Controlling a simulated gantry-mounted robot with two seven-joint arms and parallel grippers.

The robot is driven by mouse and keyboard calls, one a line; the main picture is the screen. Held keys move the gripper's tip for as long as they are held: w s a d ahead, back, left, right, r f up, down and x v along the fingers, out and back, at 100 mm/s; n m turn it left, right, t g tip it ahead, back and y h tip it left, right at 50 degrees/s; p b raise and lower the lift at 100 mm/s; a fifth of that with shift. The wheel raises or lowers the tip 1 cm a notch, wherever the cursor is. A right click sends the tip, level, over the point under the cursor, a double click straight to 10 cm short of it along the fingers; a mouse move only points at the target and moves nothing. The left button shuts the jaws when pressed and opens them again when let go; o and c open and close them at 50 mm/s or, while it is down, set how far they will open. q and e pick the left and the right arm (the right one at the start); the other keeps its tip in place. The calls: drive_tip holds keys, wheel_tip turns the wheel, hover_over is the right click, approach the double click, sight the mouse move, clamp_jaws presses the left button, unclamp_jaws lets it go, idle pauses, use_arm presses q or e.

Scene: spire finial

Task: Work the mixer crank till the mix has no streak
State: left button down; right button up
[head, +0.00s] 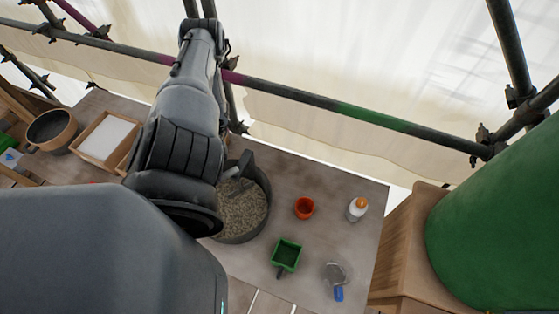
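The mixer tub (262,185) is a dark round vessel on the worktop, partly hidden on its left by my grey arm. The mix (240,212) in it is grainy and grey-brown. A paler grey patch shows near its upper part, but I cannot tell whether it is a streak or part of the mixer. A grey bar (244,165) rises at the tub's far rim; it may be part of the crank. I cannot see any hold on the crank.
A wooden tray (103,137) and a round pot (52,130) stand left. Scaffold poles (380,121) run behind.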

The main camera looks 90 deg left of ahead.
use_arm(q)
drive_tip(key=shift+f, duration=0.15)
drive_tip(key=c, duration=0.8)
unclamp_jaws()
drive_tip(key=shift+r+p, duration=0.55)
drive_tip(key=shift+r, duration=0.05)
wheel_tip(320, 180, up, 4)
drive_tip(key=p, duration=0.3)
drive_tip(key=shift+f, duration=0.2)
drive_tip(key=w+d+r+p, duration=0.5)
drive_tip(key=w+r+p, duration=0.1)
drive_tip(key=w+p, duration=0.3)
drive_tip(key=shift+w+d+r, duration=0.15)
drive_tip(key=shift+w+d, duration=0.15)
drive_tip(key=shift+w, duration=0.35)
